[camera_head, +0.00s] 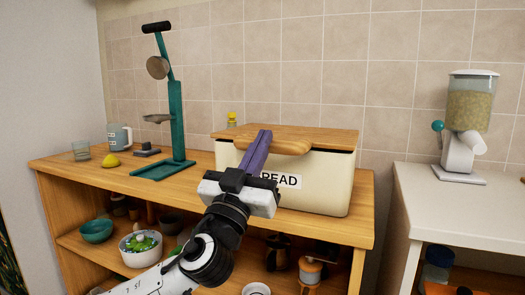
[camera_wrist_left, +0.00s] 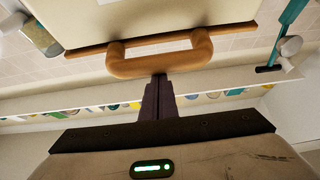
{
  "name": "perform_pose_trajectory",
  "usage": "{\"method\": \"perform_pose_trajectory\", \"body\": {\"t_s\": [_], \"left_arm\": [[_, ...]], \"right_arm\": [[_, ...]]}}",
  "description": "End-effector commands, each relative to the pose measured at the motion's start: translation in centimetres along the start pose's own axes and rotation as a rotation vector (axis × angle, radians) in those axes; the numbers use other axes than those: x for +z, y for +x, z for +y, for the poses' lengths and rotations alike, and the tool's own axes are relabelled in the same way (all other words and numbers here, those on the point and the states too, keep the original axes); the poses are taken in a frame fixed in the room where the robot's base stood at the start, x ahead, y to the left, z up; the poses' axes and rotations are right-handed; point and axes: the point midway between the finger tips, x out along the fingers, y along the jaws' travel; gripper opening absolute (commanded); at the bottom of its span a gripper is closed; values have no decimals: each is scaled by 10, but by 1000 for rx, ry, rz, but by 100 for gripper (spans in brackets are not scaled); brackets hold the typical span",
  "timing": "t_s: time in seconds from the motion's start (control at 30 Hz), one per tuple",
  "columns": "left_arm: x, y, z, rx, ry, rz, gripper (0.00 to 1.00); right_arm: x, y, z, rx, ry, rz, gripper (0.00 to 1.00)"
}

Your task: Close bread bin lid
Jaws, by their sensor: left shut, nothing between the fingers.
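The bread bin (camera_head: 325,185) is a cream box with a "BREAD" label on its front, partly covered by my gripper. Its wooden lid (camera_head: 330,138) lies nearly flat across the top, with a thin dark line below its edge. A rounded wooden handle (camera_wrist_left: 160,62) sticks out from the lid's front. My left gripper (camera_head: 265,134) has purple fingers, shut and empty, in front of the bin with the tips at the handle. In the left wrist view the fingertips (camera_wrist_left: 159,78) are close to the handle's middle; contact is unclear. My right gripper is not in view.
The bin stands on a wooden shelf unit (camera_head: 60,168). A white counter (camera_head: 440,205) with a dispenser (camera_head: 466,120) is at right, past a gap. Tiled wall is behind.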

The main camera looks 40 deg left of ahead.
Motion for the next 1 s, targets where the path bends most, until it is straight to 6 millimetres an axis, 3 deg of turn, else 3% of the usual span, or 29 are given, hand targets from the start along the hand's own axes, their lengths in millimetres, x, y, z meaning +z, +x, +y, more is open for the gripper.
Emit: {"method": "perform_pose_trajectory", "body": {"t_s": [0.03, 0.13, 0.6, 0.77, 0.97, 1.0], "left_arm": [[10, -6, 0, 0, -4, 0, 0], [13, -9, 0, 0, -4, -1, 0], [15, -9, 0, 1, -1, -10, 0], [3, -2, 2, 3, -6, -9, 0], [-37, 17, 8, 10, -12, 5, 0], [-23, -4, 9, 14, -11, -3, 0]], "right_arm": [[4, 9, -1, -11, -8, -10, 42], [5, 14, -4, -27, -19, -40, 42], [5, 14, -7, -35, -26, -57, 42], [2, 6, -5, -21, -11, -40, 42], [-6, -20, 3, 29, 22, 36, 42], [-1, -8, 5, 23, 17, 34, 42]]}}
